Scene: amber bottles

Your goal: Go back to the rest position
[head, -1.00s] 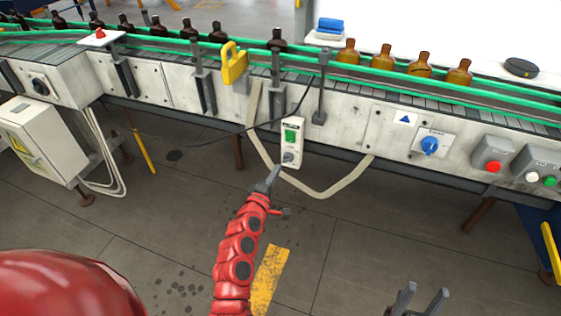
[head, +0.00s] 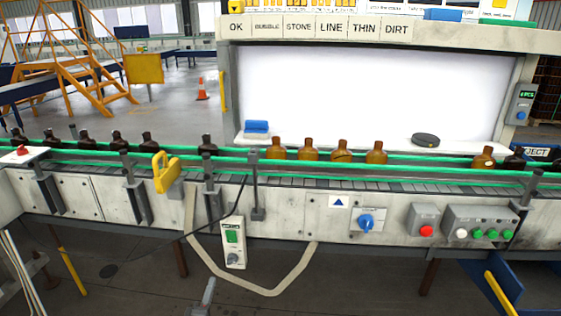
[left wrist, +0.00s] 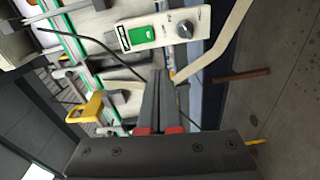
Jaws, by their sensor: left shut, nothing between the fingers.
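My left gripper (head: 209,291) shows only as a grey tip at the bottom edge of the head view, below the small control box (head: 233,243) with the green switch and dark knob. In the left wrist view my left gripper (left wrist: 160,78) is shut with nothing between its fingers. The control box (left wrist: 163,30) lies beyond its fingertips there, apart from them as far as I can tell. My right gripper is in neither current view.
A conveyor with green rails (head: 300,172) crosses the view, carrying amber bottles (head: 340,150) and dark bottles (head: 147,141). A yellow bracket (head: 163,172) juts from its front. A beige hose (head: 275,289) hangs below. A white lit panel (head: 370,95) stands behind.

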